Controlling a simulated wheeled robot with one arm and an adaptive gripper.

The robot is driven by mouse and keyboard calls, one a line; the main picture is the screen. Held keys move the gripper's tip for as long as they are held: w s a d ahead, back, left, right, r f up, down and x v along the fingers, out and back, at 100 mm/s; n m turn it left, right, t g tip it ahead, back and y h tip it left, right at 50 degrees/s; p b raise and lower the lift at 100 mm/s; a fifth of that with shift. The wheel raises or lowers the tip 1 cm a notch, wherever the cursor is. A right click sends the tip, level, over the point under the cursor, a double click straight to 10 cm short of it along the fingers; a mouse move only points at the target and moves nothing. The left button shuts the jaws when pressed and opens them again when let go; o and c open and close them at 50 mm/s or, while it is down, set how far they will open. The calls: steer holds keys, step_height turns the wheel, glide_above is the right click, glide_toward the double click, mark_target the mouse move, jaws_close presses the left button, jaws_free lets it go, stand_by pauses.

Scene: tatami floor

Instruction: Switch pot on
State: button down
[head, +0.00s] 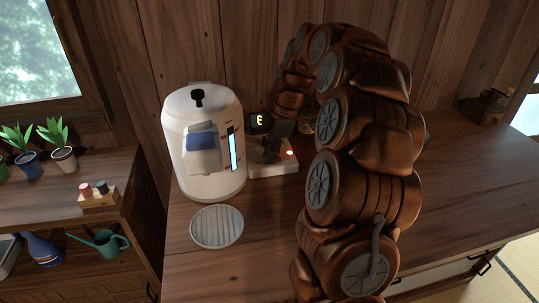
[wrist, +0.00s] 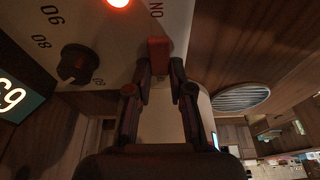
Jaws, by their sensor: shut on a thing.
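The white pot (head: 208,170) stands on the wooden counter, with a black knob on its lid and a blue level strip on its side. A pale control base (head: 272,169) sits against its right side. In the wrist view the panel (wrist: 105,40) shows a black dial (wrist: 75,63), a glowing red-orange light (wrist: 118,2), "ON" lettering and a lit display (wrist: 15,97). My gripper (wrist: 161,75) is shut on a red switch (wrist: 158,50) near the "ON" lettering. In the head view my gripper (head: 274,142) is dark and partly hidden by my arm.
A round slatted grey plate (head: 217,227) lies in front of the pot. A left shelf holds potted plants (head: 58,150), a small wooden rack (head: 97,197) and a green watering can (head: 100,243). A wooden wall stands behind. The counter's right side (head: 470,165) is mostly clear.

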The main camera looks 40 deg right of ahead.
steer(key=shift+d+r+t+y+b, duration=0.15)
steer(key=shift+t+y+b, duration=0.2)
steer(key=shift+y, duration=0.25)
steer(key=c, duration=1)
jaws_free()
steer(key=shift+c, duration=0.2)
steer(key=v, duration=1.2)
